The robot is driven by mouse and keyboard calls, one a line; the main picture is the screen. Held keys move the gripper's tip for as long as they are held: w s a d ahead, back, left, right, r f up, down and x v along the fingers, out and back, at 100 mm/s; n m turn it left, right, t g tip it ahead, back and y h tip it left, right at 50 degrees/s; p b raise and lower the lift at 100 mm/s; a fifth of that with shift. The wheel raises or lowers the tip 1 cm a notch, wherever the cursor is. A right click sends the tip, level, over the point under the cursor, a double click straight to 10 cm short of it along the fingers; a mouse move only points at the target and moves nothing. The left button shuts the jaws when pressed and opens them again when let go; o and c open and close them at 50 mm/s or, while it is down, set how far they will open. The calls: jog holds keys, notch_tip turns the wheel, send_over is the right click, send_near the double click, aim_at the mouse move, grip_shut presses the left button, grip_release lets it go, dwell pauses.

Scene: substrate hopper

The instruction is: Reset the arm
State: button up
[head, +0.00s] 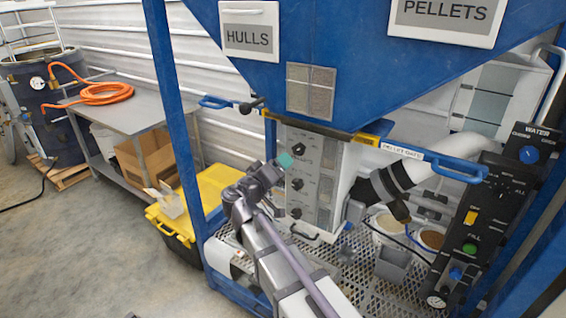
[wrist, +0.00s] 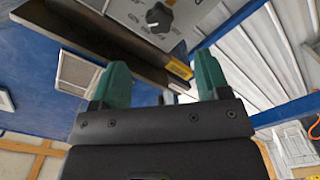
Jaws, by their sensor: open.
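My arm reaches up from the bottom middle of the head view. My gripper (head: 284,160) is in front of the grey control panel (head: 325,165) under the blue hopper (head: 300,90). In the wrist view my gripper (wrist: 160,85) has its two green fingers spread apart, with nothing between them. A black knob (wrist: 159,18) on the panel shows above the fingers. In the head view several black knobs (head: 299,150) line the panel, close to the gripper. I cannot tell whether the gripper touches the panel.
A blue handle (head: 216,102) sticks out left of the hopper, and another blue handle (head: 458,170) is at right. A blue post (head: 170,100) stands left of my arm. A yellow-lidded black bin (head: 205,195) is behind it. A grate (head: 385,290) holds buckets. Open floor (head: 95,265) lies at left.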

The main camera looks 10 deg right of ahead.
jog(key=s+d+f+g+y+b, duration=0.2)
jog(key=s+f+g+y, duration=0.4)
jog(key=s+f, duration=0.5)
jog(key=s+d+f+m+g+y+b, duration=0.1)
jog(key=s+d+f+g+y+b, duration=0.2)
jog(key=s+f, duration=0.8)
jog(key=d+g+y, duration=0.2)
jog(key=g+y, duration=0.1)
jog(key=g, duration=0.1)
jog(key=shift+d+f, duration=0.15)
jog(key=shift+f, duration=0.15)
